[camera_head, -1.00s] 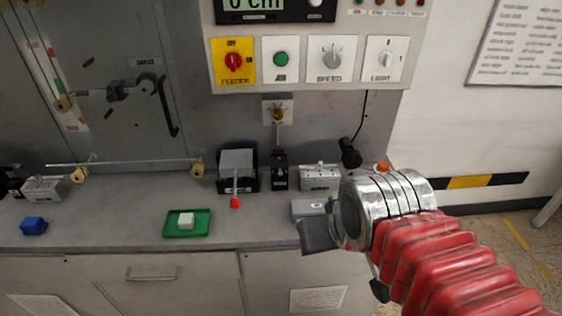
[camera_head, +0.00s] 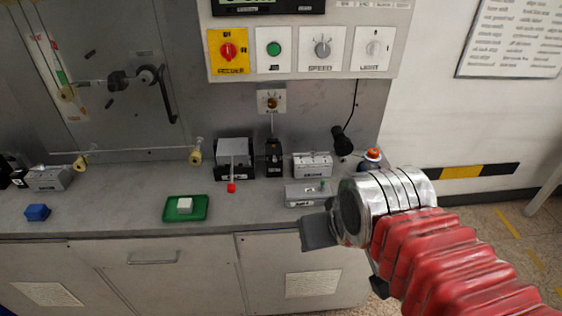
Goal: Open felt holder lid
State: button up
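Several small holders stand on the grey bench, with labels too small to read, so I cannot tell for certain which is the felt holder. My gripper (camera_head: 338,252) is in front of the low grey box, near the bench's front edge. It touches nothing that I can see, and its finger gap is hidden.
A green tray (camera_head: 171,212) holds a white block (camera_head: 184,204). A blue block (camera_head: 37,212) lies far left. The bench between tray and low box is clear.

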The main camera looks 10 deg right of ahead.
aim_at(272, 150)
jog(key=z, duration=0.05)
jog(key=k, duration=0.35)
jog(key=u, duration=0.75)
jog(key=i, duration=0.8)
jog(key=u, duration=0.2)
